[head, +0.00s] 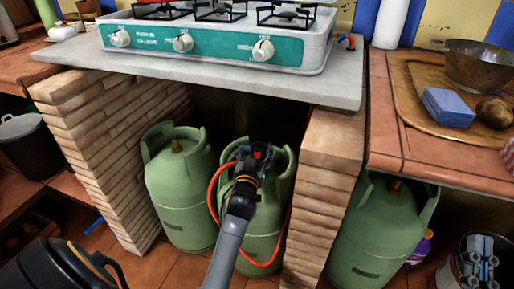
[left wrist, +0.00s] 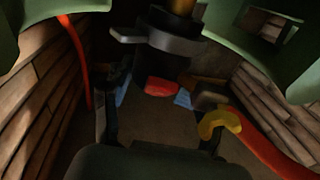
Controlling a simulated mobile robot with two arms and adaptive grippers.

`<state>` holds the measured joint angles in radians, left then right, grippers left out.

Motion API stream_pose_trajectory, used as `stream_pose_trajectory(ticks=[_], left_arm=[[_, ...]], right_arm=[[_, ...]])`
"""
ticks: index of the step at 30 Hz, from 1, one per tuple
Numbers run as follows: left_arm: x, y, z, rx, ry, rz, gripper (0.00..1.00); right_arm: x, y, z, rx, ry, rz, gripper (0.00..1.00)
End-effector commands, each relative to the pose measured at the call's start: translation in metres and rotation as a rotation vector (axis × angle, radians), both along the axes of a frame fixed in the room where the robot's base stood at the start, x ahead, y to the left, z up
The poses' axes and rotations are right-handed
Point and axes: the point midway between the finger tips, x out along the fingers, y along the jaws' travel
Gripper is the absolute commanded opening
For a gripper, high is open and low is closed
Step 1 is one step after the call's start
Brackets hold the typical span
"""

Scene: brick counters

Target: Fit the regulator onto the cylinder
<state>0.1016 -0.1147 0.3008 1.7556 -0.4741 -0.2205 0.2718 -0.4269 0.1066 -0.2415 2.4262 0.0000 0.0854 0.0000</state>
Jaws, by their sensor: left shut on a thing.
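My left gripper (head: 252,162) reaches down in front of the middle green gas cylinder (head: 262,220), in the bay under the stove. It is shut on the regulator, a dark piece with a grey lever (left wrist: 170,45) and a red part (left wrist: 162,88). An orange hose (head: 215,185) loops from there past the cylinder; it also shows in the left wrist view (left wrist: 265,150). In the left wrist view the cylinder's brass valve (left wrist: 183,6) is in line with the regulator and close against it. I cannot tell whether they are locked together. My right gripper is not seen.
A second green cylinder (head: 178,190) stands to the left in the bay, a third (head: 375,235) right of the brick pillar (head: 325,195). The brick wall (head: 105,140) bounds the left. The stone slab (head: 345,85) with the stove (head: 215,50) overhangs the cylinders.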

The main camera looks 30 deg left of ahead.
Motion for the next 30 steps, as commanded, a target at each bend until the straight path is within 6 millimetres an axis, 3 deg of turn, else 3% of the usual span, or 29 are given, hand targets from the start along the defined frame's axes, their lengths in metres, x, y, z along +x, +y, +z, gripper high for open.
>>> stream_pose_trajectory(ticks=[30], left_arm=[[0.0002,-0.0003,-0.0033,0.001,-0.005,0.000,0.00]], right_arm=[[-0.0031,-0.0005,0.0057,0.010,-0.037,0.001,0.00]])
